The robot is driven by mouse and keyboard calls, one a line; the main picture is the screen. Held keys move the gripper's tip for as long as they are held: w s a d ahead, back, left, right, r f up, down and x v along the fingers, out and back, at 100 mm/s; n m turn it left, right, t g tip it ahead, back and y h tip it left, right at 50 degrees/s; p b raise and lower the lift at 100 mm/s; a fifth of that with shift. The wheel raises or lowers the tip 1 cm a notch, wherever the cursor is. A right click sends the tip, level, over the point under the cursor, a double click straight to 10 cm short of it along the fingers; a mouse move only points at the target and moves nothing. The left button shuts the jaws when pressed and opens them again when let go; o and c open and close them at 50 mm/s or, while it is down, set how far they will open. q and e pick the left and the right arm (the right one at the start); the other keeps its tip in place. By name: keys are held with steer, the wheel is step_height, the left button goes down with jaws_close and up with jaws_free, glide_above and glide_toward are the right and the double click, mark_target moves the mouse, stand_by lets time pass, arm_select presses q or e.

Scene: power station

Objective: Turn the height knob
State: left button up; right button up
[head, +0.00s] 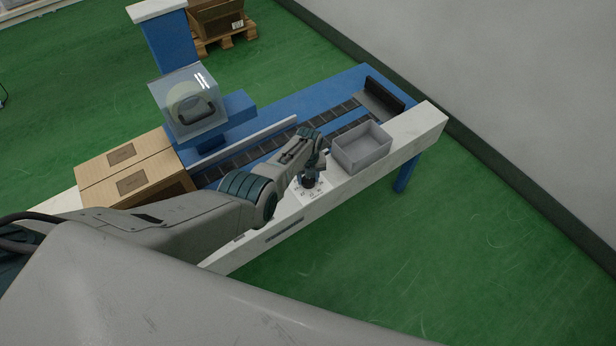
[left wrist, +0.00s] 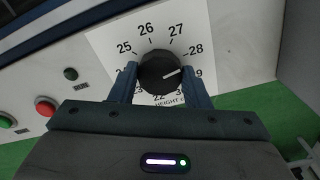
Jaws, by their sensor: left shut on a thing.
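The height knob (left wrist: 161,72) is a black round dial on a white numbered plate (left wrist: 118,38) in the left wrist view. Its white pointer line aims right, between 28 and 29. My left gripper (left wrist: 165,80) is shut on the knob, one blue-grey finger on each side. The lower numbers are partly hidden by the fingers. In the head view my left gripper (head: 311,180) reaches down to the plate on the front of the white machine bench (head: 285,226). My right gripper is in neither view.
A red button (left wrist: 46,107), a green button (left wrist: 6,121) and a small dark green one (left wrist: 71,74) sit left of the plate. A grey bin (head: 362,150) stands right of my gripper. Cardboard boxes (head: 128,160) stand left, near a clear-covered unit (head: 188,100).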

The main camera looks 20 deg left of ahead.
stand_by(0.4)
arm_select(q)
steer(key=o, duration=1)
step_height(320, 180, up, 5)
steer(key=p, duration=0.2)
steer(key=shift+r+p, duration=0.15)
steer(key=shift+p, duration=0.15)
steer(key=shift+r, duration=2.75)
